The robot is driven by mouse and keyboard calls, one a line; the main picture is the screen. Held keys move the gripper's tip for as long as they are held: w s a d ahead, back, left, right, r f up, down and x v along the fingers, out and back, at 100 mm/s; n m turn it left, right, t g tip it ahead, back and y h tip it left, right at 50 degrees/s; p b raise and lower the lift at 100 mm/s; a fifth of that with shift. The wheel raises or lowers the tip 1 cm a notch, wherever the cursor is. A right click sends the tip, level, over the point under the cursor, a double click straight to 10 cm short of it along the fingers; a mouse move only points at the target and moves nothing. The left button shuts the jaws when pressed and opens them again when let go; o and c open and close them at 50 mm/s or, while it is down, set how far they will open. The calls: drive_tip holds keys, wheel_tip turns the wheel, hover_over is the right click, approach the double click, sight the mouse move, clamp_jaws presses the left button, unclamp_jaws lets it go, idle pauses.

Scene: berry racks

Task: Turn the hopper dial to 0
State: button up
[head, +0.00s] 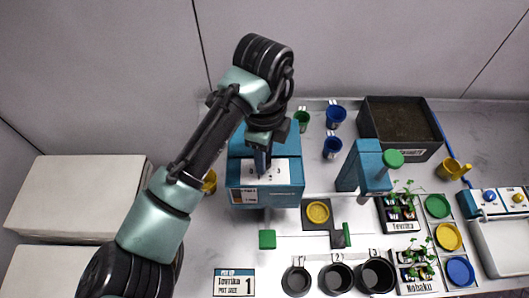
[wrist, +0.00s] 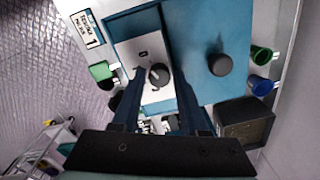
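The hopper (head: 262,195) is a teal box with a white dial panel (head: 279,170) carrying small dark marks. The dial (wrist: 158,76) is a round black knob with a light pointer line on that white panel in the wrist view. In the head view my fingers cover most of it. My gripper (wrist: 158,70) is open, its two teal fingers pointing at the panel, one on each side of the dial with a gap visible. I cannot tell which number the dial points to. It also shows in the head view (head: 262,172), just over the panel.
A second black knob (wrist: 220,64) stands on the hopper's teal top. Blue cups (head: 335,117) and a dark soil bin (head: 398,125) are behind right. Black pots (head: 336,279) line the front.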

drive_tip(key=shift+o, duration=1.1)
wheel_tip(320, 180, up, 13)
drive_tip(key=b, duration=0.1)
drive_tip(key=shift+s, duration=0.2)
